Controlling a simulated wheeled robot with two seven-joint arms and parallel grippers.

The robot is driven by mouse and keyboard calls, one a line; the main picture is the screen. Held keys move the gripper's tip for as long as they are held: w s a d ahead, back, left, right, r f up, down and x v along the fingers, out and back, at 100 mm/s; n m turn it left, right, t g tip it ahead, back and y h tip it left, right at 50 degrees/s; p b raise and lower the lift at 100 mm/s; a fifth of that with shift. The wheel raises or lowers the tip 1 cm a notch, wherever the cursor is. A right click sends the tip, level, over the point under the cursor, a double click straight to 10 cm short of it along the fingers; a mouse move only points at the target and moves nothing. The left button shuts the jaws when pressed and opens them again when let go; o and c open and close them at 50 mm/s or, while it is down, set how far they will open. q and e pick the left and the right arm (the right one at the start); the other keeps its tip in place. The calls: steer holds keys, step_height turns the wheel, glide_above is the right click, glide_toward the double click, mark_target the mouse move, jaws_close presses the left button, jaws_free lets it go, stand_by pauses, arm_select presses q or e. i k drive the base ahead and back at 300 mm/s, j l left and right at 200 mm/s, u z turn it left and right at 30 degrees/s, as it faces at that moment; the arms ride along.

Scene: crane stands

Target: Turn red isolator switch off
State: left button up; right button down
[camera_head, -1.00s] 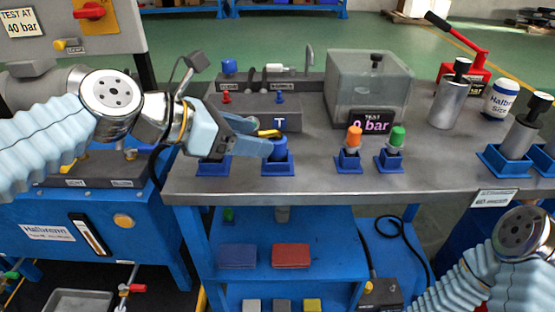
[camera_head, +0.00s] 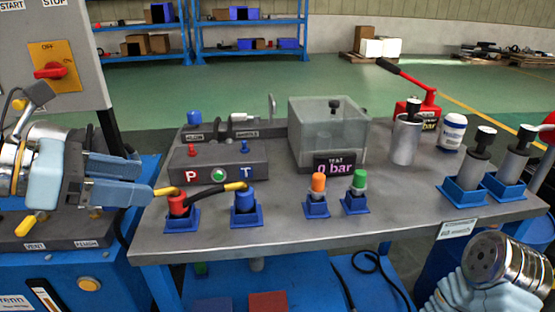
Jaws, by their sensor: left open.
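The red isolator switch (camera_head: 52,71) is a red handle on a yellow plate at the upper left, on the grey control box (camera_head: 88,55). Its handle lies roughly sideways, and the word OFF shows above it. My left gripper (camera_head: 143,183) is open, below and to the right of the switch and well apart from it. Its fingers point right, with the tips close to the yellow hose end at the red block (camera_head: 178,203). I cannot tell whether they touch. My right arm shows at the lower right, but its gripper is out of view.
The bench (camera_head: 290,236) also bears a clear tank (camera_head: 328,125), orange and green plugs, and metal cylinders. START and STOP labels show above the switch.

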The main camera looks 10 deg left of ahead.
mark_target(54, 71)
steer(key=k+j, duration=0.45)
steer(key=j, duration=0.25)
steer(key=k+j, duration=0.25)
steer(key=j, duration=0.15)
